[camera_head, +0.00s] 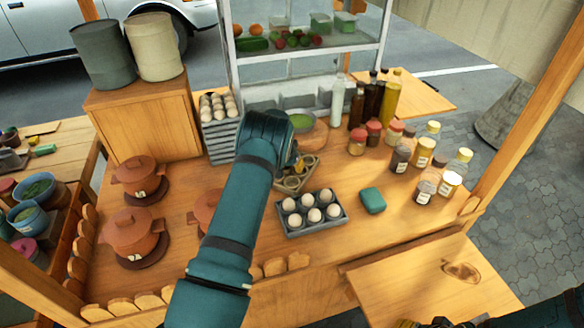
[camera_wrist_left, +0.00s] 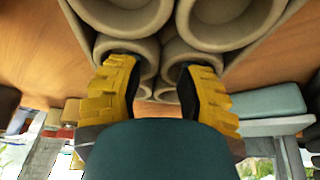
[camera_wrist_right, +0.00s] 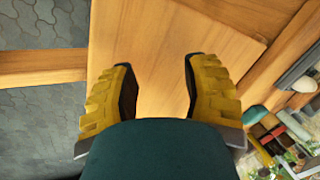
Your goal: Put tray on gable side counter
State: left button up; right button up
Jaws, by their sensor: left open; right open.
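A beige tray with round cup-like compartments (camera_head: 292,183) lies on the wooden counter, partly hidden by my left arm. My left gripper (camera_head: 297,163) is over it with fingers pointing down. In the left wrist view the tray's cups (camera_wrist_left: 125,18) fill the top of the picture. The open yellow fingers (camera_wrist_left: 158,78) stand either side of a divider between cups; I cannot tell if they touch it. A lower wooden side counter (camera_head: 420,285) extends at the front right. My right gripper (camera_wrist_right: 157,82) is open and empty over a bare wooden surface (camera_wrist_right: 150,40).
Bottles and jars (camera_head: 400,150) crowd the back right. Brown clay pots (camera_head: 135,235) stand at left. The side counter is mostly bare.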

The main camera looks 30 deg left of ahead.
pick_arm(q)
jog(key=v, duration=1)
jog(key=shift+s+r, duration=0.25)
jog(key=shift+r, duration=0.05)
pick_arm(e)
jog(key=shift+r, duration=0.25)
pick_arm(q)
jog(key=shift+f, duration=0.1)
pick_arm(e)
jog(key=shift+s, duration=0.1)
